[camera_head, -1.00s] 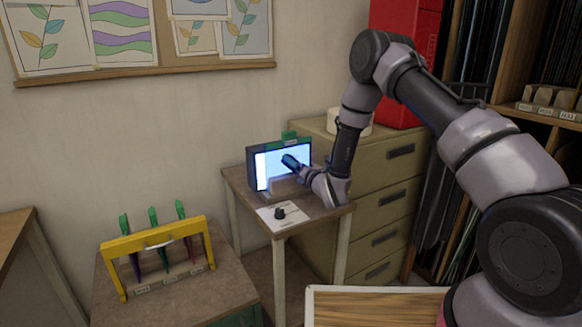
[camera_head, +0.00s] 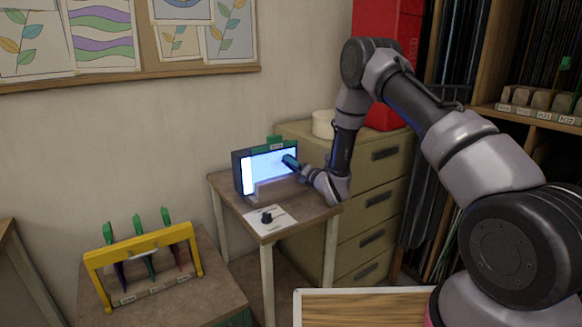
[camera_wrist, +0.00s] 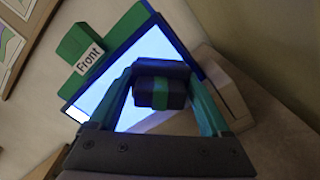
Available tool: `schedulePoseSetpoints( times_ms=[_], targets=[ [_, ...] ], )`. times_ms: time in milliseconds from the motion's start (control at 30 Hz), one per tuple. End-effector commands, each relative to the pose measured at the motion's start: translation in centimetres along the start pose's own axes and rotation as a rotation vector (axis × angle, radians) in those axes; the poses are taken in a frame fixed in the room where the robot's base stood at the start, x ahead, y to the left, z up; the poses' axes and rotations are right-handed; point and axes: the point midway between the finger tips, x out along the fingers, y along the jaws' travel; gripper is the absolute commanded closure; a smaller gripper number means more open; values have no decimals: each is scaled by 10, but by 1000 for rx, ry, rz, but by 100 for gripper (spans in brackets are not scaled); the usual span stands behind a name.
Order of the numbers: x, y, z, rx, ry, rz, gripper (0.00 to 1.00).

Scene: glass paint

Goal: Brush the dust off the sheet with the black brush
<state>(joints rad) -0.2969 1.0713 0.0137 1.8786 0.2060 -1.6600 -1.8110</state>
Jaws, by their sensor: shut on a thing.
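The lit sheet (camera_head: 262,170) stands upright in a dark frame on a small side table, glowing white-blue, with a green tab on top. In the wrist view the sheet (camera_wrist: 112,88) is tilted, and its tab reads "Front". My gripper (camera_head: 291,161) is at the right part of the sheet, in front of it. In the wrist view its teal fingers are shut on a dark block with a green band, which looks like the black brush (camera_wrist: 147,96). Its bristles are hidden, so I cannot tell whether it touches the sheet. I cannot make out dust.
A white card with a black knob (camera_head: 266,217) lies on the side table (camera_head: 285,229) before the frame. A drawer cabinet (camera_head: 385,180) stands close on the right. A yellow rack (camera_head: 102,262) with several green-topped tools is at lower left. A wooden board (camera_head: 365,310) is in front.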

Motion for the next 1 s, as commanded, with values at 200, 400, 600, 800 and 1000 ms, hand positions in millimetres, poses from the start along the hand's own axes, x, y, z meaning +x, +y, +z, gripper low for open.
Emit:
schedulePoseSetpoints(
  times_ms=[200, 400, 600, 800, 1000],
  targets=[
    [1, 7, -6, 0, 0, 3, 85],
    [0, 21, -19, 0, 1, 5, 85],
    [-1, 29, -27, -1, 0, 3, 85],
    [0, 34, -32, 0, -1, 3, 85],
    [1, 47, -45, 0, 0, 4, 85]
  ],
)
